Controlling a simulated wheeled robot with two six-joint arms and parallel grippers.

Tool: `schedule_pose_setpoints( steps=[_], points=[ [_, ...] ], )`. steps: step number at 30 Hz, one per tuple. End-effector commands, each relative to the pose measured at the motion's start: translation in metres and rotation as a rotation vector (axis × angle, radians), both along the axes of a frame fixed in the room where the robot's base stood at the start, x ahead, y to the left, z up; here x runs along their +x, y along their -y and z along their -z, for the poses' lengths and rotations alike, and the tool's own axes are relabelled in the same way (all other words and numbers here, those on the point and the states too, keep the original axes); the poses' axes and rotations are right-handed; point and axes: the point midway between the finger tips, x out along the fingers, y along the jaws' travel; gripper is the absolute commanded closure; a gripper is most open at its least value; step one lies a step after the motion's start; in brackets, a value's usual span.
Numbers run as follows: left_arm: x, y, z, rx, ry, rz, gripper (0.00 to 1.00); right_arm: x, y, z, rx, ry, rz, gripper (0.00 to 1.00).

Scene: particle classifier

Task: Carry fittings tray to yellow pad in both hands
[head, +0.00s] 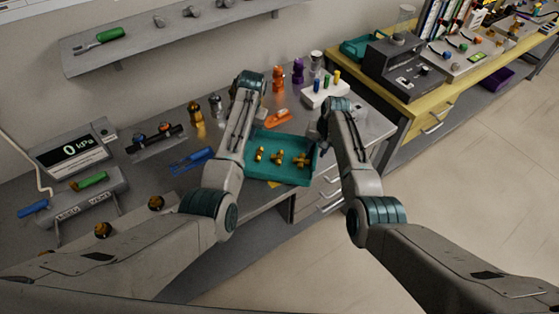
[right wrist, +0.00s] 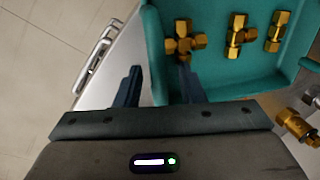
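The teal fittings tray (head: 250,170) sits near the front edge of the grey bench, with brass fittings (head: 280,157) in it. A small yellow patch (head: 273,184) shows at its near edge; I cannot tell whether this is the yellow pad. My right gripper (right wrist: 160,88) is at the tray's right wall. In the right wrist view its fingers are apart, one inside the tray (right wrist: 153,40) and one outside, with the wall between them. My left arm reaches to the tray's left side; its forearm hides the fingers.
An orange clamp-like tool (head: 278,118) and a white block with coloured pegs (head: 325,95) lie behind the tray. A blue tool (head: 191,160) lies left of my left forearm. A pressure display (head: 75,150) stands far left. Drawers (head: 318,190) are below the bench; floor is open at right.

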Motion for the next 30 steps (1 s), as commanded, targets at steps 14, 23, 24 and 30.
schedule_pose_setpoints(
  steps=[14,23,24,30],
  points=[
    [-0.002,0.009,-0.045,0.0,-0.001,0.0,0.64,0.001,0.002,-0.01,0.001,0.003,0.001,0.64],
    [-0.002,0.009,-0.045,0.0,0.0,0.0,0.64,-0.001,0.014,-0.069,0.0,0.005,0.001,0.64],
    [-0.002,0.009,-0.045,0.0,0.0,0.0,0.64,-0.001,0.016,-0.077,0.0,0.004,0.001,0.64],
    [-0.001,0.008,-0.044,0.0,0.0,0.0,0.64,-0.002,0.022,-0.108,0.001,0.002,0.0,0.64]
  ],
)
